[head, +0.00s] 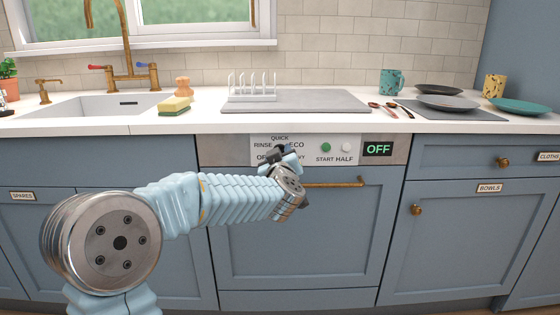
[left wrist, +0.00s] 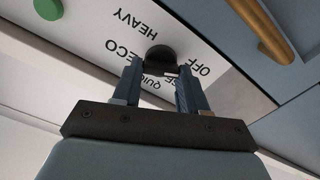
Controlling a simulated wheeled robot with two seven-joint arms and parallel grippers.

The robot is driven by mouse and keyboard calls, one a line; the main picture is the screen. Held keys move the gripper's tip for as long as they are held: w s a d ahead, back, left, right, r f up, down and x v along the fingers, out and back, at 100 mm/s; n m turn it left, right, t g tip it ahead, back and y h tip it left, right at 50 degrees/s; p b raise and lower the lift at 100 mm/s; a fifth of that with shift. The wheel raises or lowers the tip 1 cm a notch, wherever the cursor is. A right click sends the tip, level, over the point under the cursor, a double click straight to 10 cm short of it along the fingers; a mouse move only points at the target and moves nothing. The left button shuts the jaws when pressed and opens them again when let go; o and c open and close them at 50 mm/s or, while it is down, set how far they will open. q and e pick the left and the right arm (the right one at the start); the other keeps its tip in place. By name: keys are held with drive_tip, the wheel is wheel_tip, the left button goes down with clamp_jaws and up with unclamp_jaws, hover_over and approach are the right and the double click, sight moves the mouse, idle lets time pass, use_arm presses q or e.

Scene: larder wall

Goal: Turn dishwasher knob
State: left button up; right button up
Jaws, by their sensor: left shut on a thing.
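The dishwasher (head: 300,235) is built in under the counter, with a white control panel (head: 264,143) along its top. The panel's dark round knob (left wrist: 161,55) has words around it: OFF, QUICK, ECO and HEAVY in the left wrist view, and RINSE in the head view. My left gripper (head: 284,152) is at the knob; in the left wrist view its two fingers (left wrist: 160,72) are on either side of it, shut on it. The knob's pointer cannot be made out. The display (head: 378,149) reads OFF. My right gripper is not in view.
A brass handle (head: 335,184) runs across the dishwasher door just below my left gripper; it also shows in the left wrist view (left wrist: 262,30). A green button (head: 326,147) and a white button (head: 346,148) sit right of the knob. The counter (head: 200,122) overhangs above.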

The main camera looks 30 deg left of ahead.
use_arm(q)
drive_tip(key=shift+f+n, duration=0.1)
drive_tip(key=shift+n, duration=0.5)
drive_tip(key=shift+b, duration=0.3)
drive_tip(key=o, duration=1.1)
drive_tip(key=shift+c, duration=0.2)
drive_tip(key=v, duration=1.3)
drive_tip(key=shift+s, duration=0.4)
drive_tip(key=shift+d, duration=0.15)
